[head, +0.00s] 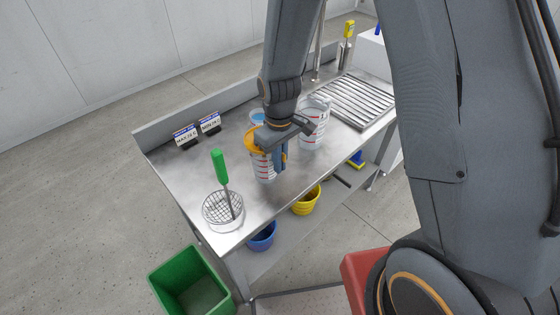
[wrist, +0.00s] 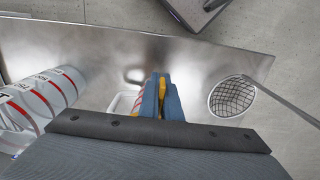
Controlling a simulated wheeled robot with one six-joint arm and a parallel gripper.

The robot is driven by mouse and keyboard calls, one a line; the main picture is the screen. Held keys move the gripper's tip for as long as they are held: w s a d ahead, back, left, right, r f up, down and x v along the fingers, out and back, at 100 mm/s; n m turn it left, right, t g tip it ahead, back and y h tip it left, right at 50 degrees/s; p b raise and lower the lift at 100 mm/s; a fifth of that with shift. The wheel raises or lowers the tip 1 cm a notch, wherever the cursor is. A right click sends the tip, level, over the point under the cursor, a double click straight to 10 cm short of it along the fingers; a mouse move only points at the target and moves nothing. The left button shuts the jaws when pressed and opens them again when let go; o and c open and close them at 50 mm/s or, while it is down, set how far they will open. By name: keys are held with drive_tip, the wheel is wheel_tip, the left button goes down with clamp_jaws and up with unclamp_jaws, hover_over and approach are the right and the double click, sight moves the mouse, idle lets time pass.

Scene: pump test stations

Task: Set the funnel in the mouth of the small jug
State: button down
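The yellow-orange funnel (head: 257,136) shows at the top of the small clear jug (head: 265,172) with red marks in the head view. My gripper (head: 281,164) is beside the jug's right side. In the wrist view, my blue fingers (wrist: 163,90) are closed about a narrow yellow part of the funnel (wrist: 162,88). The small jug (wrist: 122,103) is mostly hidden behind the fingers and gripper body there. I cannot tell whether the funnel's spout is inside the jug's mouth or just above it.
A larger red-marked jug (head: 314,128) stands close on the right, also in the wrist view (wrist: 38,100). A container with blue contents (head: 258,117) is behind. A wire strainer (head: 222,209) with a green handle sits at the bench's near left end. Two signs (head: 210,123) stand at the back.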

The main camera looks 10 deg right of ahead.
drive_tip(key=c, duration=1.4)
unclamp_jaws()
drive_tip(key=shift+r, duration=0.1)
drive_tip(key=shift+r+p, duration=3.15)
drive_tip(key=shift+r, duration=0.8)
